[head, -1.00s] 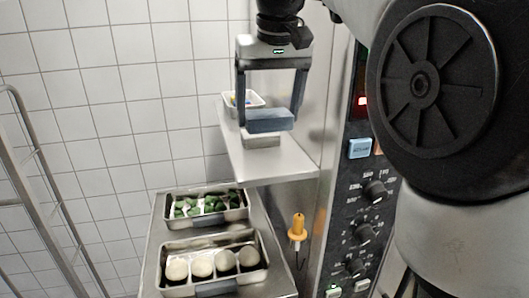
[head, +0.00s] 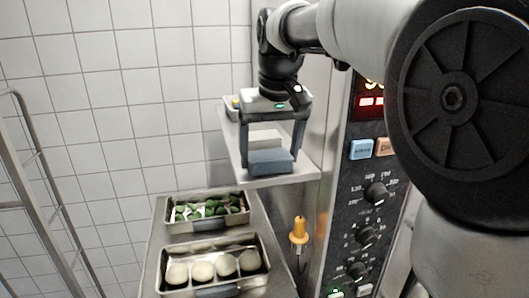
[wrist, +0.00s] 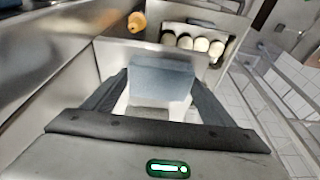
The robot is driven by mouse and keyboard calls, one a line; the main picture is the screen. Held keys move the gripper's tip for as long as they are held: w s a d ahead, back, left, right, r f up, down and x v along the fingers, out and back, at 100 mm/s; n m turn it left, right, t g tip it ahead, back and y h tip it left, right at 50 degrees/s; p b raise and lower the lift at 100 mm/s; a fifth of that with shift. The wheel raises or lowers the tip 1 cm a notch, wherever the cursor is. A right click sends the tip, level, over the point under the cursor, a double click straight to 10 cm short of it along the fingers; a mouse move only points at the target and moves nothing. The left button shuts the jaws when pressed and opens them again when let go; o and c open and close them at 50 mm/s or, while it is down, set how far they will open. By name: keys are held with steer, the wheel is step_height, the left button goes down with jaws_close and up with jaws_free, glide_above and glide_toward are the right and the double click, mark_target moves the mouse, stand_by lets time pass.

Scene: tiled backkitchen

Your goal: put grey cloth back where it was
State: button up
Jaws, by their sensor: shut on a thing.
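The grey cloth (head: 270,163) is a blue-grey folded block. My gripper (head: 271,160) is shut on it, with one finger at each side. In the head view the cloth is low over the front part of the metal shelf (head: 236,150); I cannot tell whether it touches the shelf. The wrist view also shows the cloth (wrist: 160,80) between the fingers. A pale block (head: 264,138) shows just behind the cloth, partly hidden by it and by my gripper.
A small container (head: 232,108) stands at the shelf's back left. Below are a tray of green pieces (head: 181,226) and a tray of round white pieces (head: 166,288). The control panel (head: 338,206) with knobs is close on the right. An orange-handled tool (head: 299,232) is below the shelf.

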steer(key=o, duration=1.2)
steer(key=shift+c, duration=0.2)
steer(key=shift+r, duration=0.5)
steer(key=p+v, duration=0.1)
steer(key=v, duration=1)
steer(key=shift+s+r, duration=0.1)
